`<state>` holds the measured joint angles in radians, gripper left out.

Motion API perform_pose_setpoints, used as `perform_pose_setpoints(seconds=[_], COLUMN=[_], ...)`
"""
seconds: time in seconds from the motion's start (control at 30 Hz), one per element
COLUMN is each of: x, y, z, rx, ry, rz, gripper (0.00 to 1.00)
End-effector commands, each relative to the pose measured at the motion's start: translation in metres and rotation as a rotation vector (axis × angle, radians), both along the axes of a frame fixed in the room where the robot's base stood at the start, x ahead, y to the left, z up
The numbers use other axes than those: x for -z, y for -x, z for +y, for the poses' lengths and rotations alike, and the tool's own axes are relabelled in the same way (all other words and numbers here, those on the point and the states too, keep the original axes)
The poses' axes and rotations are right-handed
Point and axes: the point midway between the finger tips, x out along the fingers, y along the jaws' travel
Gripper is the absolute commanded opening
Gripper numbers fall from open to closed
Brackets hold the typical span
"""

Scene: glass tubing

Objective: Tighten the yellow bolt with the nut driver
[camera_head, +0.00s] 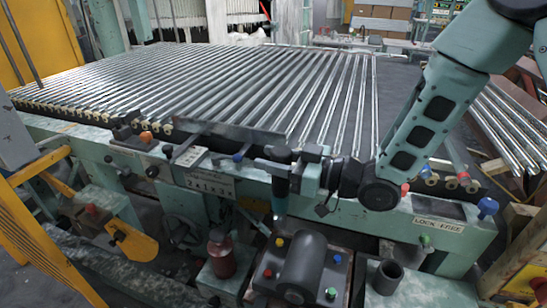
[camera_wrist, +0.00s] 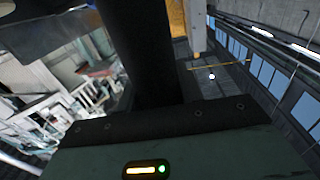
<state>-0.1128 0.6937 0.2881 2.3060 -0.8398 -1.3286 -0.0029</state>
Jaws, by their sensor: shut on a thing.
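The yellow bolt (camera_head: 279,242) stands on the back left corner of a dark block with a rounded grey motor-like body (camera_head: 302,262). My gripper (camera_head: 285,163) is shut on the nut driver (camera_head: 280,190), just below the centre of the head view. The nut driver hangs roughly upright, its teal part pointing down. Its lower end is above and close to the yellow bolt in the picture; a gap shows between them. My gripper hides its upper part. In the wrist view the bolt cannot be made out.
A red bolt (camera_head: 267,273), a blue bolt (camera_head: 337,257) and a green bolt (camera_head: 330,293) surround the same grey body. A dark red bottle (camera_head: 221,253) stands left, a dark open cup (camera_head: 388,277) right. The conveyor frame (camera_head: 440,228) with glass tubes lies behind.

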Motion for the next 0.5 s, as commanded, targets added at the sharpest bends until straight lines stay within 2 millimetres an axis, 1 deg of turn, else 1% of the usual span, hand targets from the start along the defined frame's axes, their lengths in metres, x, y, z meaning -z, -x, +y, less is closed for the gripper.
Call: perform_pose_setpoints(seconds=[0.23, 0.5], x=[-0.001, 0.014], y=[0.0, 0.0], z=[0.0, 0.0], rx=[0.0, -0.001], ry=[-0.003, -0.002], rz=[-0.003, -0.002], gripper=[0.0, 0.0])
